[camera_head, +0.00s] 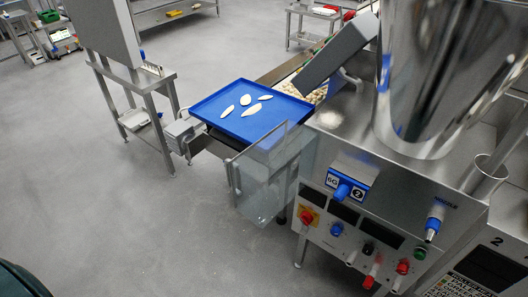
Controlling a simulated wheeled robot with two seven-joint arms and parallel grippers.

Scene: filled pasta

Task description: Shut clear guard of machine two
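The machine with a "2" label (335,213) fills the right side, with a large shiny hopper (440,75) on top. Its clear guard (262,185) is a see-through panel at the machine's left end. The guard stands swung out from the machine's side, over the floor and in front of the blue tray (213,98). Its far lower part shows the floor through it. Several pale pasta pieces (246,100) lie on the tray. Neither of my grippers is in view.
The front panel carries knobs and buttons, including a red switch (307,216) and a blue-capped nozzle (434,225). A steel stand (150,82) is left of the tray. Open grey floor (110,210) lies at left and in front of the guard.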

